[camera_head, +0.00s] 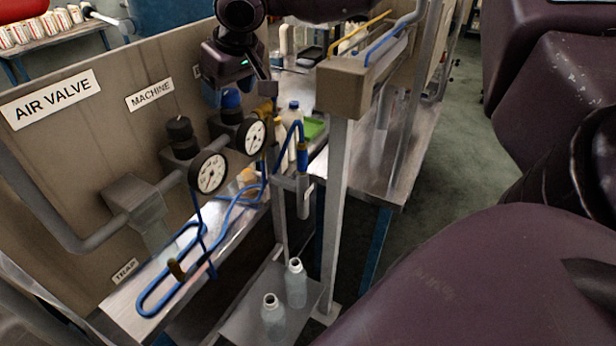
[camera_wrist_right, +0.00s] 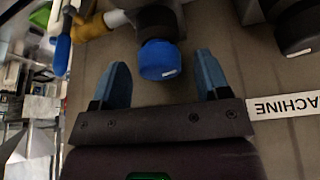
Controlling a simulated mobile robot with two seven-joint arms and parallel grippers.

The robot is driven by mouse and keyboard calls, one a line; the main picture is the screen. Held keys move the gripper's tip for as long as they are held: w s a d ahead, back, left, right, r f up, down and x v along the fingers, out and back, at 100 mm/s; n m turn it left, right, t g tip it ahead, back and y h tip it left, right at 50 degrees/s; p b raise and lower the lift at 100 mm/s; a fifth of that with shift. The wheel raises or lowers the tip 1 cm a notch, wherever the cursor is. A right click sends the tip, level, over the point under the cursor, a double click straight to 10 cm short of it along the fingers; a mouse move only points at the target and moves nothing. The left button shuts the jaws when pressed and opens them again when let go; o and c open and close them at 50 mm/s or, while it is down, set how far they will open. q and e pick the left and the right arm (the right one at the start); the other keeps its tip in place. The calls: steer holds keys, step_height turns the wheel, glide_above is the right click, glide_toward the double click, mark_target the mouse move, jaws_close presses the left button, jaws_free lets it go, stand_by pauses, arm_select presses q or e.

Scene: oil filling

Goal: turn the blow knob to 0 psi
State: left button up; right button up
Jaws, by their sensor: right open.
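In the right wrist view the blue knob (camera_wrist_right: 157,60) lies between my two spread fingertips, with a gap on each side. My right gripper (camera_head: 237,92) is open and empty, just above and around the knob; no contact shows. A second regulator with a black knob (camera_head: 180,128) and its own gauge (camera_head: 208,172) stands nearer on the left. I cannot read the needles clearly. My left gripper is not in view.
A yellow-brown fitting (camera_wrist_right: 92,25) is close beside the blue knob. Blue hoses (camera_head: 240,200) hang below the gauges. A metal post (camera_head: 336,210) and beam end (camera_head: 345,90) stand right of the gripper. Two clear bottles (camera_head: 296,284) stand on the low shelf.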

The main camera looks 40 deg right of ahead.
steer(key=shift+m+h+b, duration=0.3)
steer(key=shift+m+h, duration=0.4)
steer(key=shift+m, duration=1)
